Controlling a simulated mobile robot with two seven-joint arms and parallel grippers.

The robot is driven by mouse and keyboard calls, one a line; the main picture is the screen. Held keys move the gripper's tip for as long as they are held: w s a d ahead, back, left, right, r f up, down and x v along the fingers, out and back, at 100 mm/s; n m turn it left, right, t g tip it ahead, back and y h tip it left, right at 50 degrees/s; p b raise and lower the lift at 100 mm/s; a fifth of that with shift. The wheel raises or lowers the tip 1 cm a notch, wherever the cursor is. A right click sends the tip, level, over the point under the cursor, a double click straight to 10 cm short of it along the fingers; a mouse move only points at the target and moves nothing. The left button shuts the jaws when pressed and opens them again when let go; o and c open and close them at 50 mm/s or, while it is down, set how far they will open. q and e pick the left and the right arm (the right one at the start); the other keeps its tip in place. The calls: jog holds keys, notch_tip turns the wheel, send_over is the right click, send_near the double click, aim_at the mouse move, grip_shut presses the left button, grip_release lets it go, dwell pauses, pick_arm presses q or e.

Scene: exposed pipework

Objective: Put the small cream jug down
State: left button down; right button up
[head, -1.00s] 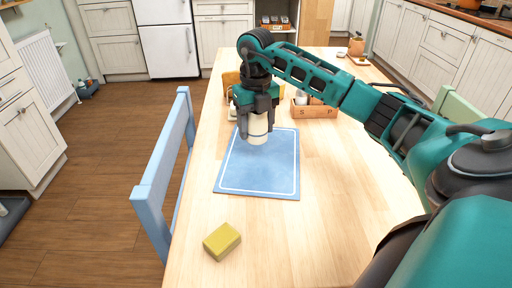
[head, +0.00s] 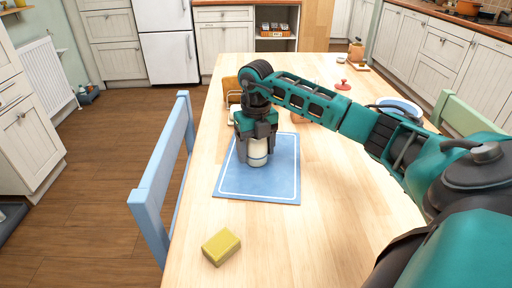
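The small cream jug (head: 258,158), pale with a blue band, is upright over the left part of the blue placemat (head: 282,180) with a white border line. My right gripper (head: 257,148) points down around the jug, its dark fingers on both sides of it. The gripper looks shut on the jug and hides its upper part. The jug's base is at or just above the mat; I cannot tell whether it touches. My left gripper is not in view.
A yellow sponge (head: 221,246) lies near the table's front left. A blue chair (head: 160,185) stands along the left edge. Behind my arm are a blue-rimmed plate (head: 400,104) and a red-knobbed item (head: 343,85).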

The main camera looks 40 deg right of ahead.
jog(key=shift+o, duration=1.2)
jog(key=shift+r, duration=0.15)
notch_tip(320, 180, up, 12)
jog(key=p, duration=0.2)
jog(key=shift+p, duration=0.35)
